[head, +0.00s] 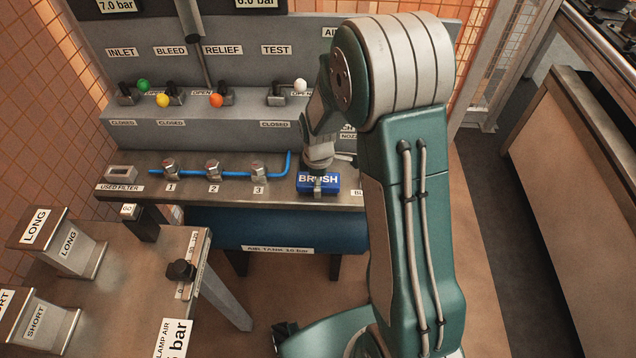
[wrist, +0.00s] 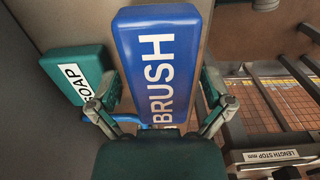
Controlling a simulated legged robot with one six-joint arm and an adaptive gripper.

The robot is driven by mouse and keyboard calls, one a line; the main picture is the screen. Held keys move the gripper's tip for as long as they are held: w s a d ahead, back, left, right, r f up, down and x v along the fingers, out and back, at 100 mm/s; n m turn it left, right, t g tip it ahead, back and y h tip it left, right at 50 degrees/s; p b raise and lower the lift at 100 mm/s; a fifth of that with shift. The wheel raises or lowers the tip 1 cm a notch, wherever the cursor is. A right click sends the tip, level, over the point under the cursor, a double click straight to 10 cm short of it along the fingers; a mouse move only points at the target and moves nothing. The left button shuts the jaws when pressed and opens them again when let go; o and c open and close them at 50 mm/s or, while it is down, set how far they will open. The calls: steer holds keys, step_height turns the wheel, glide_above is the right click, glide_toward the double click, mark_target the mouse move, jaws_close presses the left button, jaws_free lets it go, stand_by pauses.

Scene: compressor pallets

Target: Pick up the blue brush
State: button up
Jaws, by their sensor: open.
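The blue brush (head: 330,184) is a block with white BRUSH lettering, at the right part of the bench's front edge in the head view. In the wrist view the brush (wrist: 158,40) fills the middle, its long side running away from the camera. My gripper (wrist: 160,84) is open, with one finger on each side of the brush. Whether the fingers touch it I cannot tell. In the head view my arm comes down just above the brush, and the fingers are hard to make out.
A green SOAP block (wrist: 75,72) lies just left of the brush in the wrist view. A blue hose (head: 232,174) with numbered fittings runs along the bench (head: 130,188) left of the brush. Valves with coloured knobs stand behind. A blue air tank (head: 280,230) sits below.

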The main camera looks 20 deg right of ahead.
steer(key=shift+f, duration=0.5)
steer(key=shift+c, duration=0.3)
steer(key=c, duration=1.1)
steer(key=shift+r, duration=0.15)
